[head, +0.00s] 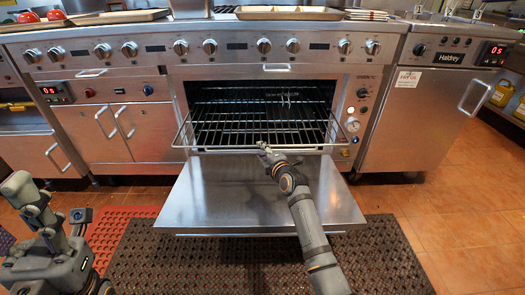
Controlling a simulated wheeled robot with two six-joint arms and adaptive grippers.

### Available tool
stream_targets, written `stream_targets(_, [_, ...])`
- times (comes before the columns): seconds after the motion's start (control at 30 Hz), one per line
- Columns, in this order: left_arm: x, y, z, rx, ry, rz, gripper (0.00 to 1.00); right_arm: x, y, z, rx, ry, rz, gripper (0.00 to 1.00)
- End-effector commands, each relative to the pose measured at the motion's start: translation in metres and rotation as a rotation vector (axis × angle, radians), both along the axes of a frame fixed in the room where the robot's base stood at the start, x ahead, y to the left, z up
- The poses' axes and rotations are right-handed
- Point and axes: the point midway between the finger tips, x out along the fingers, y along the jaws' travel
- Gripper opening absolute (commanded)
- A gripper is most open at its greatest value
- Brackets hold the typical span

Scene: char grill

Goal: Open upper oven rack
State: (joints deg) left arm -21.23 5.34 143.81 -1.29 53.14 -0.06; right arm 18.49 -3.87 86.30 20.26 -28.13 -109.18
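The oven's upper rack (225,128) is a black wire grid. It stands partly out of the oven cavity, with its front bar over the inner edge of the lowered door. The steel oven door (240,205) hangs open and nearly flat. My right gripper (264,147) is at the middle of the rack's front bar, touching or very close to it. Its fingers are too small to tell whether they are closed on the bar. My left arm is at the lower left, away from the oven, and its gripper cannot be made out.
A row of stove knobs (209,47) runs above the oven. Closed steel cabinets (110,120) stand left, and a steel unit with a handle (420,118) stands right. A dark perforated mat (375,260) covers the floor in front. Tiled floor (470,225) is clear at right.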

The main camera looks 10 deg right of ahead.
Motion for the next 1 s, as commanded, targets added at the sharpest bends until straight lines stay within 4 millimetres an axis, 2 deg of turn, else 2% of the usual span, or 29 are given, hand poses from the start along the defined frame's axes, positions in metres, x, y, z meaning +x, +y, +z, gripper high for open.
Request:
stream_targets(0.37, [0.001, 0.001, -0.001, -0.006, 0.008, 0.002, 0.4, -0.004, -0.001, 0.005, -0.001, -0.008, -0.001, 0.32])
stream_targets(0.47, [0.001, 0.001, -0.001, -0.005, 0.006, 0.002, 0.4, -0.018, -0.004, 0.006, -0.002, -0.007, -0.002, 0.32])
stream_targets(0.8, [0.0, 0.0, 0.0, -0.003, 0.002, 0.001, 0.4, -0.094, -0.02, 0.02, -0.002, -0.005, -0.001, 0.32])
stream_targets(1.0, [0.0, 0.0, 0.0, -0.003, 0.002, 0.001, 0.4, -0.114, -0.024, 0.024, -0.001, -0.004, -0.001, 0.32])
